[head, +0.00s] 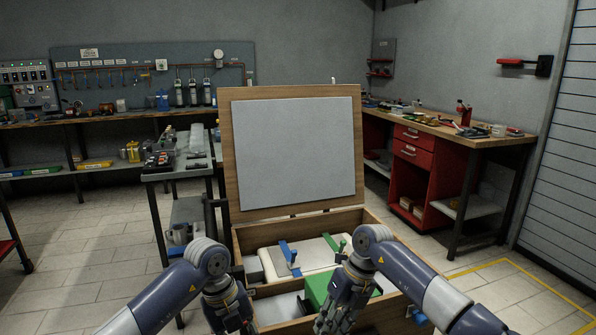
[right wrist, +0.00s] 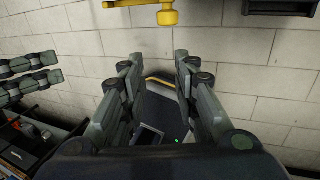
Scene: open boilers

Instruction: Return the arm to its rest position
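A wooden case (head: 240,240) stands in front of me with its lid (head: 292,150) raised upright. Inside are a pale rounded unit (head: 310,257), a blue lever-like part (head: 289,256) and a green block (head: 317,287). My right gripper (head: 334,318) hangs in front of the case and hides part of its inside. In the right wrist view its fingers (right wrist: 160,90) are apart with nothing between them. My left gripper (head: 240,322) hangs at the case's near left, partly cut off by the lower edge. Its fingers show apart in the right wrist view (right wrist: 30,75).
A dark side table (head: 177,172) with parts on it stands left behind the case. A red workbench (head: 440,170) stands at the right, and a long bench (head: 100,118) runs along the back wall. Tiled floor (head: 85,250) is open at the left.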

